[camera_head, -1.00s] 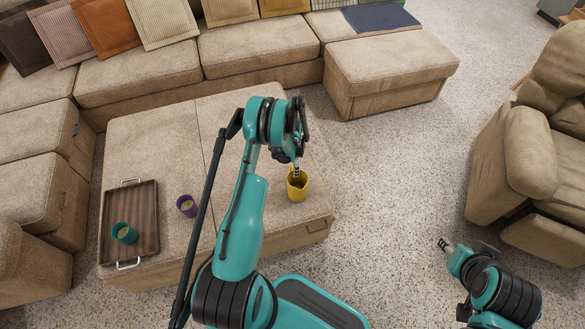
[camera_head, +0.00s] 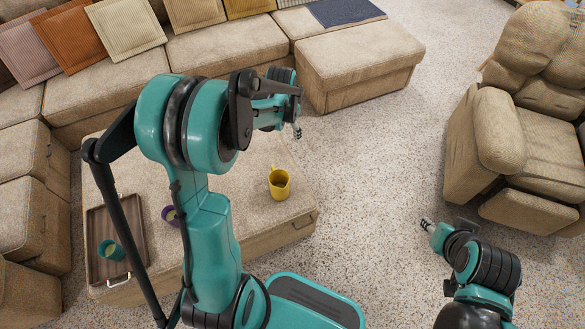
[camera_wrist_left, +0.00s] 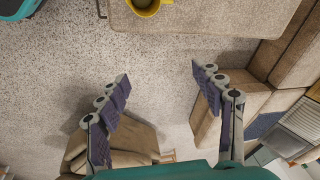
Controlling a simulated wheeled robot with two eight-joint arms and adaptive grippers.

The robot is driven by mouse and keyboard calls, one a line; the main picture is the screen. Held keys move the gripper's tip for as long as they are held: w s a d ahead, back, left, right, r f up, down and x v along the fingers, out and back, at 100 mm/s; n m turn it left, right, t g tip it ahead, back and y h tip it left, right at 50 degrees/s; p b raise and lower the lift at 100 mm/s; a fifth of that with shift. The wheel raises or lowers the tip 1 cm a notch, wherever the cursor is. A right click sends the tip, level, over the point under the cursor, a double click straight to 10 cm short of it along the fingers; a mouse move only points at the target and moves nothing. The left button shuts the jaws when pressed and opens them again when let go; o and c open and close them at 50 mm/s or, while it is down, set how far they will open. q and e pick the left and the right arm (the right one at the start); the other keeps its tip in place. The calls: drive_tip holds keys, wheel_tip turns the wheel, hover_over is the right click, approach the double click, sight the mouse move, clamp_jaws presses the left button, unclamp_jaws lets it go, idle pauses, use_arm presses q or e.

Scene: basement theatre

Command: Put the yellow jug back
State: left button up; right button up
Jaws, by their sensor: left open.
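The yellow jug (camera_head: 279,183) stands upright on the right part of the beige ottoman (camera_head: 250,217), near its edge. It also shows at the top of the left wrist view (camera_wrist_left: 146,6), partly cut off by the frame. My left gripper (camera_head: 297,131) is above and beyond the jug in the head view, apart from it. In the left wrist view its fingers (camera_wrist_left: 160,85) are spread wide with only carpet between them. My right gripper (camera_head: 427,224) is low over the carpet at the right, too small to tell its jaw state.
A brown tray (camera_head: 133,218) with a teal cup (camera_head: 111,250) lies on the ottoman's left side. A purple cup (camera_head: 170,214) is partly hidden behind my left arm. A sofa (camera_head: 230,45) stands behind, an armchair (camera_head: 500,130) at right. Carpet (camera_head: 385,130) between is clear.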

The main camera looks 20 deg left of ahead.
use_arm(q)
drive_tip(key=s+d+r+n+t, duration=0.2)
drive_tip(key=s+d+r, duration=0.5)
drive_tip(key=s+r, duration=0.3)
drive_tip(key=s+d+r+n+t, duration=0.1)
drive_tip(key=s+d, duration=0.3)
drive_tip(key=s, duration=0.6)
drive_tip(key=shift+s+d+n+t+h, duration=0.3)
drive_tip(key=shift+n+t, duration=0.3)
drive_tip(key=shift+n, duration=0.3)
